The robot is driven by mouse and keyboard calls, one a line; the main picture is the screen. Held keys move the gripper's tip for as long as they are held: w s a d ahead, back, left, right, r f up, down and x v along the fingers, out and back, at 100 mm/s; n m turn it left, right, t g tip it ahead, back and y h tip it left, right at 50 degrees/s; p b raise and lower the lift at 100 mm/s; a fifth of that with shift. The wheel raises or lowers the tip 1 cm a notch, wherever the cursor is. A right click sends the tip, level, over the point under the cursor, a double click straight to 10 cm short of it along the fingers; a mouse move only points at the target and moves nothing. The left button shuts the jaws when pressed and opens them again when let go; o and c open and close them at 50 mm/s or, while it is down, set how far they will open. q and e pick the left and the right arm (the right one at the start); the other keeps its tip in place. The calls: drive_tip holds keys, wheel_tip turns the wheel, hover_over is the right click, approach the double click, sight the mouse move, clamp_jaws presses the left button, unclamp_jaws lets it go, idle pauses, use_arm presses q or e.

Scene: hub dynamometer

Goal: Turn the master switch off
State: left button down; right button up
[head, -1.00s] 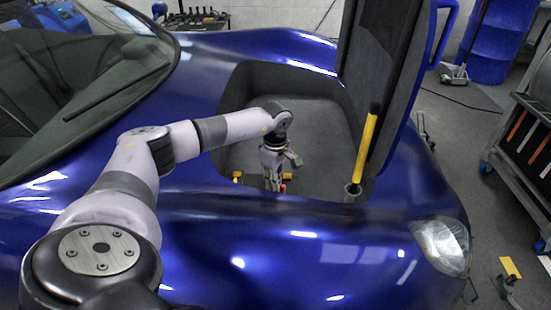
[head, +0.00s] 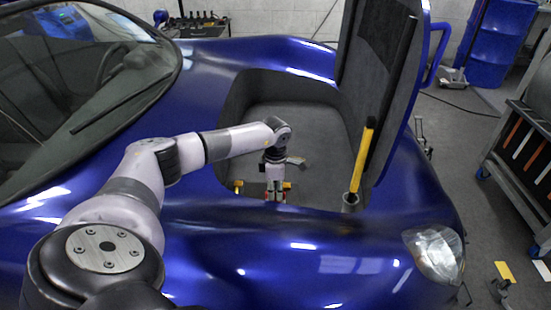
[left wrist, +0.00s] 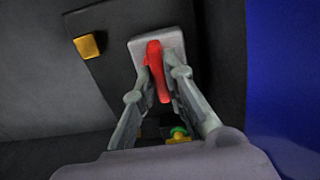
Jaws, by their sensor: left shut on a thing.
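The master switch shows in the left wrist view as a red handle (left wrist: 156,70) on a pale grey base plate (left wrist: 174,42), which sits on a dark panel. The handle runs nearly upright in that picture, slightly tilted. My left gripper (left wrist: 160,80) has its two fingers on either side of the red handle, shut on it. In the head view my left gripper (head: 274,190) reaches down into the open front compartment of the blue car, at its near edge. The switch is mostly hidden there by the gripper and the car body. My right gripper is not in view.
The compartment (head: 310,120) is otherwise largely empty. Its raised lid (head: 375,90) stands at the right, with a yellow strut (head: 362,155) beside it. Yellow blocks (left wrist: 88,46) flank the switch. A green-topped part (left wrist: 179,132) lies below the handle. Blue bodywork (left wrist: 285,80) borders the right.

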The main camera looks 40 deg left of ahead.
use_arm(q)
drive_tip(key=shift+a+r, duration=0.1)
idle(0.3)
drive_tip(key=c, duration=1.6)
unclamp_jaws()
drive_tip(key=shift+c, duration=0.2)
wheel_tip(320, 180, up, 12)
